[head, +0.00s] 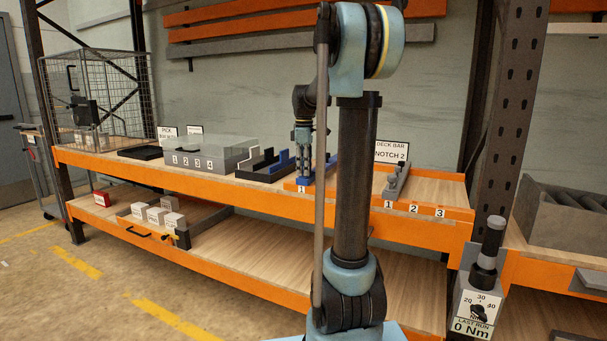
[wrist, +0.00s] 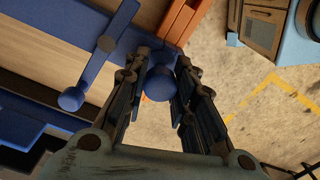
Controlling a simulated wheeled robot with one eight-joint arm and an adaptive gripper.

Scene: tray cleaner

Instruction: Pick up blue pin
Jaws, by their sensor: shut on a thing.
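The blue pin (wrist: 160,83) shows in the wrist view as a round blue end between my fingertips. My gripper (wrist: 160,88) is shut on it, with one finger on either side. In the head view my gripper (head: 302,141) points down over the orange-edged shelf, with blue (head: 305,168) showing just below its fingers by the label 1. The lower end of the pin is hidden, so I cannot tell whether it touches the shelf. A separate blue bar with a rounded end (wrist: 98,63) lies to the left in the wrist view.
A grey box numbered 1 to 4 (head: 200,153) and a black stepped holder (head: 263,166) stand left of my gripper. A grey notched bar (head: 397,181) stands to the right, beside a "DECK BAR NOTCH 2" sign (head: 391,152). Shelf right of that bar is clear.

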